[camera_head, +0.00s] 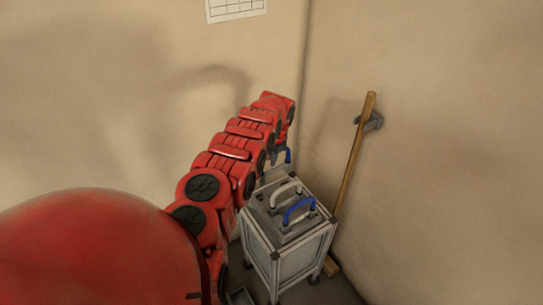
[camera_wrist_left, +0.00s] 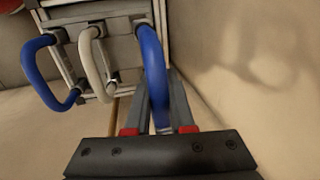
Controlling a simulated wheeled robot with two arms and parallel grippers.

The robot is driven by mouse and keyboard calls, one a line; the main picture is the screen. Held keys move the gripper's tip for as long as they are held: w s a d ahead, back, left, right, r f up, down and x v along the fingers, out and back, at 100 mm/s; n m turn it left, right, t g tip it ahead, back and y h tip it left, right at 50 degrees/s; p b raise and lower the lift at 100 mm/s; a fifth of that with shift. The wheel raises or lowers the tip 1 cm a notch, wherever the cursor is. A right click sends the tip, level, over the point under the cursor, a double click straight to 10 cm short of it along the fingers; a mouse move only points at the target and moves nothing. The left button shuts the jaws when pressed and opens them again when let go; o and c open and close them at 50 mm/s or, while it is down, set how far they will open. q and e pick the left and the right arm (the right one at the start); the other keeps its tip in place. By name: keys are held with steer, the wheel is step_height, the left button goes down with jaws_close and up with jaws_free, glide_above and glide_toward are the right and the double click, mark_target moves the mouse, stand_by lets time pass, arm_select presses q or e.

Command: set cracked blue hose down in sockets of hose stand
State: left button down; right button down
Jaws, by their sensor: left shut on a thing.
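The hose stand (camera_head: 291,245) is a pale framed box with grey panels, below the end of my left arm. A blue hose (camera_wrist_left: 152,62) lies between the fingers of my left gripper (camera_wrist_left: 158,115), which is shut on it. Its upper end meets a dark fitting at the stand's edge; whether it is seated there I cannot tell. It shows in the head view (camera_head: 288,157) beside my left gripper (camera_head: 281,150). A second blue hose (camera_head: 298,207) and a white hose (camera_head: 284,188) arch over the stand's top. I see no crack on either blue hose. My right gripper is not in view.
A wooden pole (camera_head: 353,155) leans in a grey wall bracket (camera_head: 371,122) right of the stand. Beige walls meet in a corner close behind the stand. A gridded paper (camera_head: 235,9) hangs on the left wall.

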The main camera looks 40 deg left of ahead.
arm_select(q)
step_height(320, 180, down, 7)
steer(key=b, duration=0.4)
steer(key=shift+r, duration=0.15)
stand_by(0.4)
steer(key=shift+f+b, duration=0.3)
steer(key=shift+b, duration=0.15)
steer(key=shift+f+b, duration=0.5)
steer(key=shift+f, duration=0.1)
steer(key=shift+f+b, duration=0.3)
stand_by(0.5)
steer(key=shift+f+b, duration=0.3)
steer(key=shift+f, duration=0.05)
